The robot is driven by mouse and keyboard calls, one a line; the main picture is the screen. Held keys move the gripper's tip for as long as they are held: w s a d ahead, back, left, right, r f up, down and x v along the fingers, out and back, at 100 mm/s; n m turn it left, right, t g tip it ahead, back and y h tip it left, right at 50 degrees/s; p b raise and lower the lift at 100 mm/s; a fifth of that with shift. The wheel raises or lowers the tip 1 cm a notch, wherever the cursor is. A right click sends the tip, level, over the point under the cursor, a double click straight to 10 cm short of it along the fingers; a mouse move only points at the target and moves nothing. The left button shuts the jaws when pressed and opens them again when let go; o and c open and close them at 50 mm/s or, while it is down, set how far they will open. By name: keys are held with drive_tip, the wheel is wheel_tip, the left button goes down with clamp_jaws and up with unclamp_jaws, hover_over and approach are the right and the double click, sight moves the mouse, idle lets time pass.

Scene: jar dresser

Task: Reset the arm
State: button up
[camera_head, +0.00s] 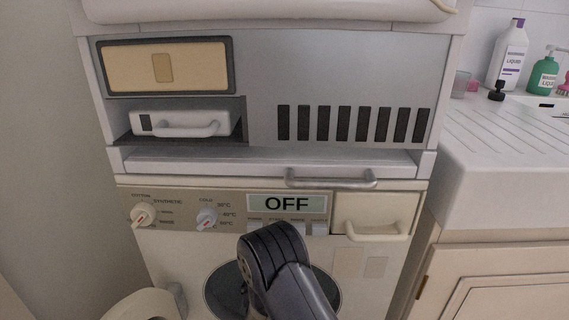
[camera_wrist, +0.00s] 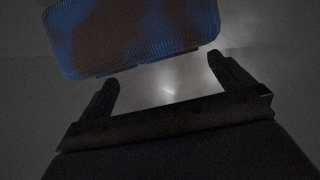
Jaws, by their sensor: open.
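My gripper (camera_wrist: 167,84) is open in the wrist view, its two dark fingers wide apart with nothing between them. The surroundings there are dark grey with a faint bright glint. In the head view my arm reaches down to the dark round opening (camera_head: 224,291) of the washing machine (camera_head: 360,285), and my gripper is hidden. The machine's display (camera_head: 287,204) reads OFF.
The washer's round door (camera_head: 146,305) stands open at lower left. A drawer with a handle (camera_head: 372,222) and a metal bar handle (camera_head: 331,179) jut out above the opening. A white counter (camera_head: 510,170) with bottles (camera_head: 508,55) stands at right. A wall closes the left.

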drive_tip(key=shift+s+f, duration=0.1)
drive_tip(key=shift+f, duration=0.35)
drive_tip(key=shift+r+p, duration=0.3)
drive_tip(key=shift+r, duration=0.15)
drive_tip(key=shift+f, duration=0.1)
